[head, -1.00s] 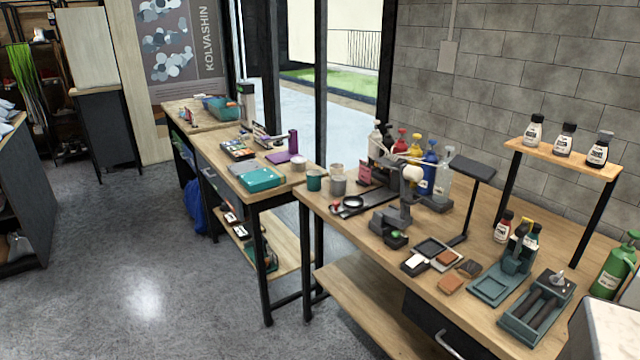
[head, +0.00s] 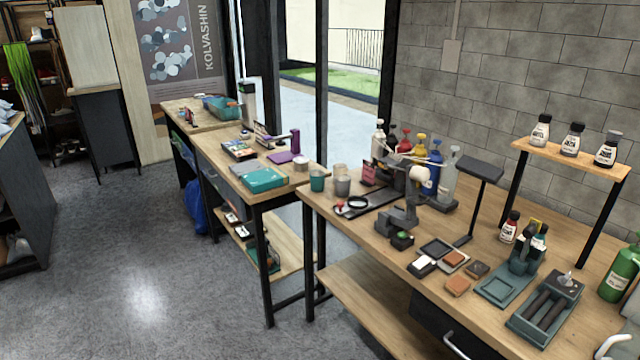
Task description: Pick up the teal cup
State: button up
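The teal cup (head: 317,181) stands upright at the far left corner of the long right-hand workbench (head: 390,257), close to the bench edge. A grey cup (head: 342,183) stands just right of it, with little or no visible gap. The teal cup's upper part and front side show clearly. My gripper is not in view.
A second bench (head: 281,191), holding a teal box (head: 265,180), adjoins on the left. The grey floor (head: 130,290) at left is clear.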

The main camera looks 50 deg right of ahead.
aim_at(317, 181)
jog(key=u, duration=0.05)
jog(key=i, duration=1)
jog(key=z, duration=0.05)
